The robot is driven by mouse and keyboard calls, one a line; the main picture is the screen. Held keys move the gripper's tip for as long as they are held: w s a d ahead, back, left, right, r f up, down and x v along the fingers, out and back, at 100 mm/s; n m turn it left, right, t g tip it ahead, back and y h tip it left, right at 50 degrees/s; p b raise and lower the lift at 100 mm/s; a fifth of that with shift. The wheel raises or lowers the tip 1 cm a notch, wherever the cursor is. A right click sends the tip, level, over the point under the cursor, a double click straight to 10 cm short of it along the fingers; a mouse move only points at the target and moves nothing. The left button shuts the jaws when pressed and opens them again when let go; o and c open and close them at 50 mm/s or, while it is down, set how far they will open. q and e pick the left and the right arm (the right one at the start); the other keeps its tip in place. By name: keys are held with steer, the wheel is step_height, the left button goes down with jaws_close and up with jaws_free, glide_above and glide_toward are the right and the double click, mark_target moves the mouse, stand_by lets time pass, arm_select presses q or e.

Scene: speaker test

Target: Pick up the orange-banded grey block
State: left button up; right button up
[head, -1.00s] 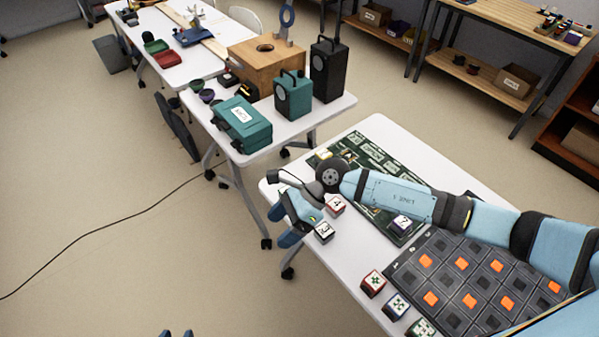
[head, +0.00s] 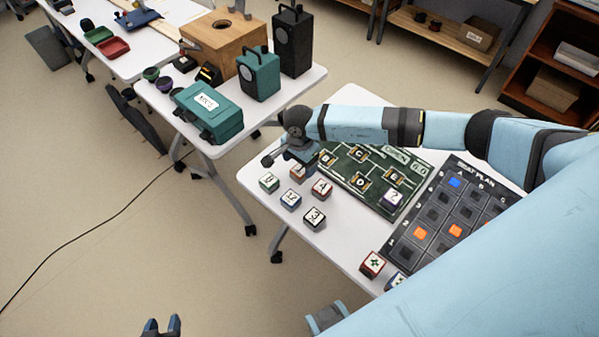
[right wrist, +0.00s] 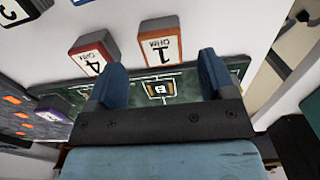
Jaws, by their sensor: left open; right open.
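The orange-banded grey block (right wrist: 160,41), marked "1 OHM", lies on the white table in the right wrist view, just beyond the fingertips. In the head view the block (head: 297,172) is partly hidden by my right gripper (head: 299,156). My right gripper (right wrist: 160,72) is open, with nothing between its fingers; the block is apart from them in the wrist picture. My left gripper (head: 161,327) is open and empty at the bottom of the head view, over the floor.
A red-banded block (head: 321,188) marked 4 sits close beside it. Blue (head: 291,198), green (head: 269,182) and black (head: 314,217) blocks stand nearby. A green circuit board (head: 350,187) lies behind, and a dark slotted board (head: 405,251) lies to the right.

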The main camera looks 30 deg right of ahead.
mark_target(299, 171)
steer(key=shift+a+f+p, duration=0.15)
steer(key=shift+f+p, duration=0.25)
steer(key=shift+f, duration=2.25)
steer(key=c, duration=1)
steer(key=shift+r, duration=0.1)
